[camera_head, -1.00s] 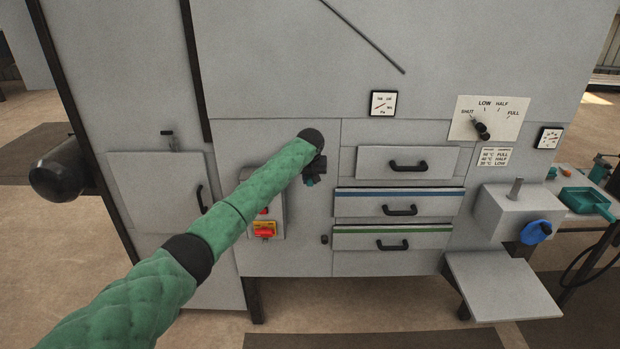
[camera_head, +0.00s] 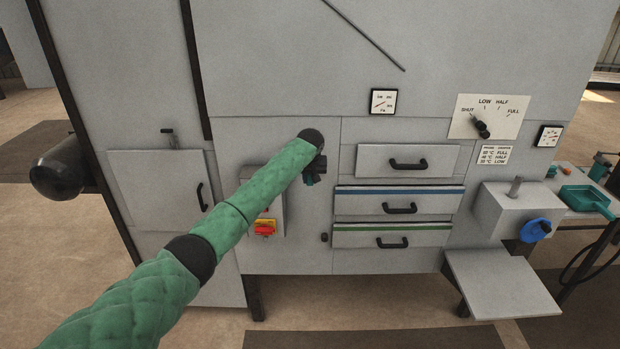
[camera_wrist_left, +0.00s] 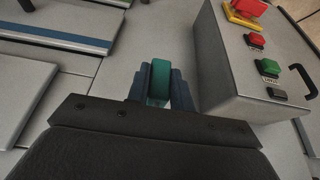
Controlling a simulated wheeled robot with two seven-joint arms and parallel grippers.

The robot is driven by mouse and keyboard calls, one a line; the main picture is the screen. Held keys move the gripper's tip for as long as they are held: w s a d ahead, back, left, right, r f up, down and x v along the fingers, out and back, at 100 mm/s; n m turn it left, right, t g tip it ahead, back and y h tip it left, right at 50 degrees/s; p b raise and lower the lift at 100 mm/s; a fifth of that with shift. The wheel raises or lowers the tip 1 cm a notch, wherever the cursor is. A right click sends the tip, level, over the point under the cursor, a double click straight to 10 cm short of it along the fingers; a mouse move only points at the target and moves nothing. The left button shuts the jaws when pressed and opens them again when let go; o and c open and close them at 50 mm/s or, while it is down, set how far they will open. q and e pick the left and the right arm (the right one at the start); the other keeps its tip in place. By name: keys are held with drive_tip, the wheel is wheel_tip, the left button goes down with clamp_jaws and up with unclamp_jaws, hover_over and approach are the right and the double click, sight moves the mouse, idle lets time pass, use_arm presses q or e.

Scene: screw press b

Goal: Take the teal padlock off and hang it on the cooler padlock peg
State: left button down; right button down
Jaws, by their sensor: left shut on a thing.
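My left gripper (camera_head: 314,172) is at the grey cabinet front, left of the drawers and beside the switch box. In the left wrist view, its fingers (camera_wrist_left: 160,88) are shut on the teal padlock (camera_wrist_left: 160,80), whose teal body shows between them. The head view mostly hides the padlock behind my gripper and green-sleeved arm. Its shackle, and whether it is still hooked on anything, cannot be seen. I cannot tell for sure which part is the cooler padlock peg. My right gripper is not in view.
The switch box (camera_wrist_left: 215,60) juts out near the gripper, with a red handle (camera_wrist_left: 247,8) and buttons. Drawers with black handles (camera_head: 400,209) lie to the right. A grey box with a blue part (camera_head: 537,230) stands farther right, above a protruding shelf (camera_head: 505,284).

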use_arm(q)
drive_tip(key=c, duration=1.1)
unclamp_jaws()
drive_tip(key=shift+c, duration=0.2)
